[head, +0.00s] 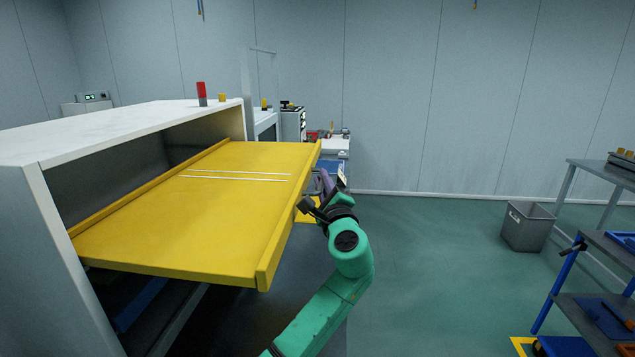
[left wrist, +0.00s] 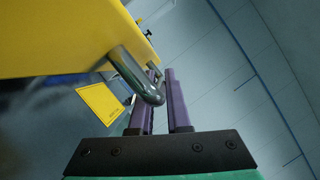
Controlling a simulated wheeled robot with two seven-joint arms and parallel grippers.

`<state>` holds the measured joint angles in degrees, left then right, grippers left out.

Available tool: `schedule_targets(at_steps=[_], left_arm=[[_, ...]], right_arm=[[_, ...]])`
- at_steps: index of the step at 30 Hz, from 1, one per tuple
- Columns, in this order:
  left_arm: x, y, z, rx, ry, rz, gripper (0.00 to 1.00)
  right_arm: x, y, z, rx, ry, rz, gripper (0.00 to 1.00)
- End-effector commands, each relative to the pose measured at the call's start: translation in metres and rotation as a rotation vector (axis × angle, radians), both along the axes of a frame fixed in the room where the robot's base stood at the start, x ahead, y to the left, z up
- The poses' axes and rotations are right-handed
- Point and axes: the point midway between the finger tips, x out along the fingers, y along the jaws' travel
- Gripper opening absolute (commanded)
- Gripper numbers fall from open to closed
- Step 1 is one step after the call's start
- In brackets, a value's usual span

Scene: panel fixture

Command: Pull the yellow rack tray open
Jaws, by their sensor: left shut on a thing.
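The yellow rack tray (head: 190,210) extends well out of the white cabinet (head: 45,150), roughly level, with its front lip toward the right. In the left wrist view the tray (left wrist: 60,35) fills the upper left, and its curved metal handle (left wrist: 136,74) reaches between my purple fingers. My left gripper (head: 325,184) is at the outer face of the tray's front lip. In the left wrist view the gripper (left wrist: 162,78) is shut on the handle. The handle is hidden behind the lip and gripper in the head view. My right gripper is not in view.
A grey bin (head: 527,228) stands on the floor at the right. A blue-legged cart (head: 600,285) is at the lower right, with a grey table (head: 595,172) behind it. The green floor (head: 430,260) right of my arm is clear.

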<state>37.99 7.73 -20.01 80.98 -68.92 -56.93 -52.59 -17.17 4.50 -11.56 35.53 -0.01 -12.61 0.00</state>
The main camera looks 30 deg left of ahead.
Motion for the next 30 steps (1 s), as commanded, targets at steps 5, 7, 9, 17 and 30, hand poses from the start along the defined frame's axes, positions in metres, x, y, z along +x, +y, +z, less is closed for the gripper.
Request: schedule_targets(at_steps=[5,7,9,17,30], left_arm=[[0.0,0.001,-0.003,-0.003,0.005,0.002,0.34],[0.0,0.001,-0.003,-0.003,0.004,0.002,0.45],[0.0,0.001,-0.002,-0.003,0.003,0.001,0.45],[-0.002,-0.001,-0.002,-0.002,0.001,0.001,0.45],[-0.069,-0.055,-0.025,-0.006,0.0,-0.003,0.45]], right_arm=[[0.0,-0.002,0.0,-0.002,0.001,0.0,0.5],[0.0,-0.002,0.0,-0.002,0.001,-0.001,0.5],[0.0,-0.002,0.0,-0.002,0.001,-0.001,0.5],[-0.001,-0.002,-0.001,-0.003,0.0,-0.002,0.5],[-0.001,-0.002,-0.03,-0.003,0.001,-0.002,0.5]])
